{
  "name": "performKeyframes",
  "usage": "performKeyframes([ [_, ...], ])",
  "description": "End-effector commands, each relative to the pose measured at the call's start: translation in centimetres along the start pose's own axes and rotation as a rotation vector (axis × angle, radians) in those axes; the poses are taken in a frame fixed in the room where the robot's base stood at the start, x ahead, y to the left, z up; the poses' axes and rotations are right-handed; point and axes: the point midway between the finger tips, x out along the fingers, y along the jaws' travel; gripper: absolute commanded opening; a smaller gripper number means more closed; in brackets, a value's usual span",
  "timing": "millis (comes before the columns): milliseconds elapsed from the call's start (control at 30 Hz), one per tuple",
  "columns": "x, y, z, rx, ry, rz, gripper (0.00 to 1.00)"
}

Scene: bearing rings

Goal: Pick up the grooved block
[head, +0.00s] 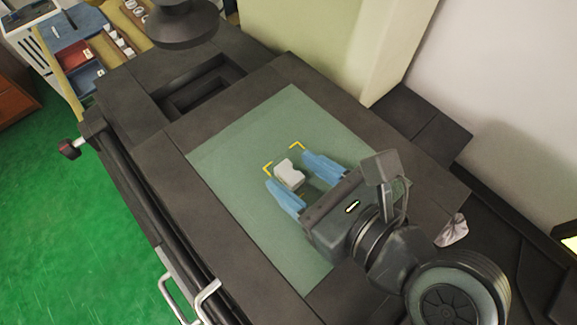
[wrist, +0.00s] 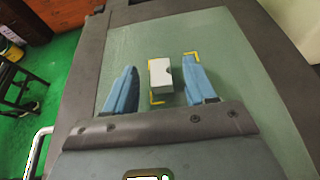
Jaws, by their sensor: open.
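The grooved block (head: 289,175) is a small white block with a notch in one side. It lies on the green mat (head: 240,150) within yellow corner marks. It also shows in the wrist view (wrist: 161,74), with the notch on its right side. My gripper (head: 296,173) has two blue fingers and is open. In the wrist view my gripper (wrist: 158,72) has one finger on each side of the block, with a gap on both sides. I cannot tell how high the fingertips are above the mat.
A dark frame (head: 205,240) borders the mat. A dark recess (head: 200,88) lies beyond it. A crumpled white item (head: 453,230) lies to the right of my arm. A pale wall (head: 470,80) stands behind. The mat around the block is clear.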

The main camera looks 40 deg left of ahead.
Motion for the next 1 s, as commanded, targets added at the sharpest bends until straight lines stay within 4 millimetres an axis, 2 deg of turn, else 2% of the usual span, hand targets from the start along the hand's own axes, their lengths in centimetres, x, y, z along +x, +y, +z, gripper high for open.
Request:
performKeyframes([
  [133,1.43,0.05,-0.07,0.0,0.001,0.001,0.55],
  [400,1.63,0.0,-0.09,0.001,0.0,-0.001,0.54],
  [900,1.6,0.01,-0.08,0.001,0.0,0.0,0.07],
  [1000,1.6,0.01,-0.08,0.001,0.0,0.0,0.0],
])
